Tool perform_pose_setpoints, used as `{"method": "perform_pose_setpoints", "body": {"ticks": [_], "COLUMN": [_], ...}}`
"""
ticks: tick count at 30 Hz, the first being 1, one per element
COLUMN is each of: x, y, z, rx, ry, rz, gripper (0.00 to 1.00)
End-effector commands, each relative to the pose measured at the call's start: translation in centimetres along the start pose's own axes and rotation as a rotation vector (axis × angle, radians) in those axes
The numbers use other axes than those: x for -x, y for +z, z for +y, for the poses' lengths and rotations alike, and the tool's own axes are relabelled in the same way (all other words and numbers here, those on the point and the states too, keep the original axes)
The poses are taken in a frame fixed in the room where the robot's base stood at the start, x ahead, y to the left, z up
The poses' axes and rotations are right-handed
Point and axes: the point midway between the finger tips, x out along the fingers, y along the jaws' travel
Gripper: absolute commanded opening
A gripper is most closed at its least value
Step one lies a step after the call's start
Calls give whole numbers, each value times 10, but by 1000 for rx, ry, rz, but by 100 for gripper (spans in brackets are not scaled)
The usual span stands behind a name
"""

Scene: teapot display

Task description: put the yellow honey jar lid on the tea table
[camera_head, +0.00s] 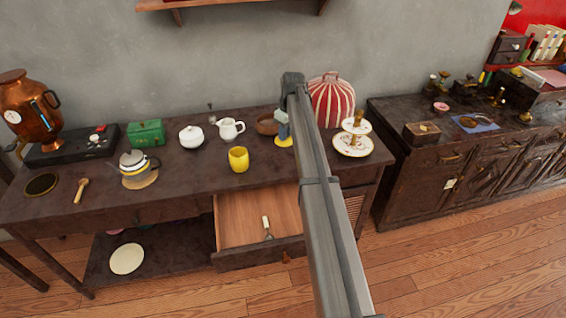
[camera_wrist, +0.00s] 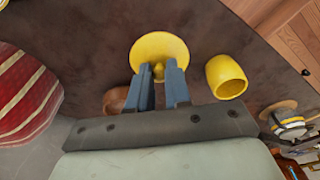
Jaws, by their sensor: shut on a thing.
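The yellow honey jar lid (camera_head: 284,142) is a round disc with a small knob. My gripper (camera_head: 282,125) is shut on the knob from above, and in the wrist view the lid (camera_wrist: 158,48) lies just beyond the blue-grey fingers (camera_wrist: 160,82). The lid is over the dark tea table (camera_head: 200,178), low and close to its top; I cannot tell whether it touches. The open yellow honey jar (camera_head: 238,160) stands upright on the table, left of the lid in the head view and apart from it. It also shows in the wrist view (camera_wrist: 228,80).
A brown bowl (camera_head: 267,124), a white pitcher (camera_head: 229,129) and a tiered plate stand (camera_head: 352,146) are near the lid. A red striped cover (camera_head: 331,100) stands behind. An open drawer (camera_head: 255,222) juts out below the front edge.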

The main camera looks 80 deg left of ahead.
Motion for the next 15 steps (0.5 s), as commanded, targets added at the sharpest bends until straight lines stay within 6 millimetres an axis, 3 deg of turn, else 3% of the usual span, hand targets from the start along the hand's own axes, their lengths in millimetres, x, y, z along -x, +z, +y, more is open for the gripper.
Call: {"method": "perform_pose_setpoints", "body": {"ticks": [8, 15], "x": [-3, -35], "y": [-4, 1], "z": [1, 0], "rx": [91, 96], "ry": [-13, -14], "rz": [0, -1], "gripper": [0, 0]}}
